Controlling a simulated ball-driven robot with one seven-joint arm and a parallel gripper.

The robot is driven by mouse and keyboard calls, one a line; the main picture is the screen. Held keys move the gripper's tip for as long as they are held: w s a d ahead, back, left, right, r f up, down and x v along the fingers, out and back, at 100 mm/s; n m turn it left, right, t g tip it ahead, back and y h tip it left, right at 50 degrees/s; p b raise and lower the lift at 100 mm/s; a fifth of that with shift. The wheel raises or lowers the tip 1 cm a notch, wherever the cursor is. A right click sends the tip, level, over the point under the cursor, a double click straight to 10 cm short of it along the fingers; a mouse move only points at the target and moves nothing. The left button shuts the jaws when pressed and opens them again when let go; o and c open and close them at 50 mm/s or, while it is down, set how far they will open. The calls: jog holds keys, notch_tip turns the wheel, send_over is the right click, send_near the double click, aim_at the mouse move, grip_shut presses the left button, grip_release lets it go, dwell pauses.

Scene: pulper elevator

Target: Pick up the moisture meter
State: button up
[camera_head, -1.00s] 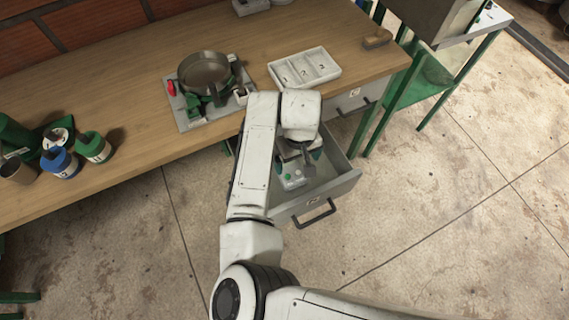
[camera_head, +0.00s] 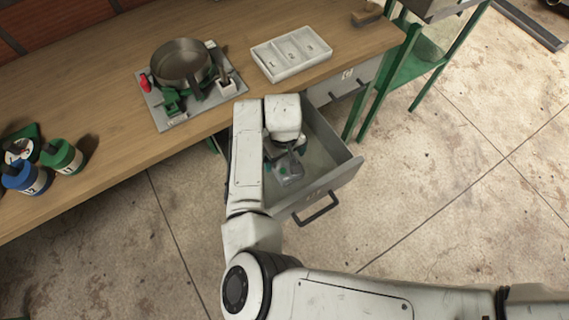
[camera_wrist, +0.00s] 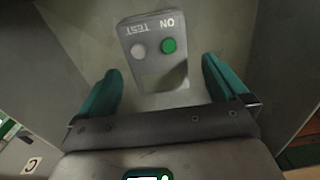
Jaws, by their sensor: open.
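The moisture meter (camera_head: 291,174) is a small grey device lying in the open drawer (camera_head: 345,180), partly hidden by my arm in the head view. In the wrist view the meter (camera_wrist: 150,58) shows its face, with a green button, a pale button and the words ON and TEST upside down. My gripper (camera_wrist: 162,72) is open, its two teal fingers spread with one to each side of the meter's lower end. The gripper (camera_head: 282,152) is over the drawer in the head view. I cannot tell how much height is left between fingers and meter.
The drawer walls stand close around my gripper. On the wooden bench are a round pan on a grey plate (camera_head: 158,108), a white compartment tray (camera_head: 290,52) and several jars at left. A second drawer (camera_head: 345,82) is at right. The floor in front is clear.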

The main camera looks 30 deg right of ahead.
aim_at(285, 162)
jog(key=shift+w+d+f, duration=0.1)
jog(key=shift+f, duration=1.25)
jog(key=shift+w+d+f, duration=0.1)
jog(key=shift+f, duration=1.2)
jog(key=shift+c, duration=0.5)
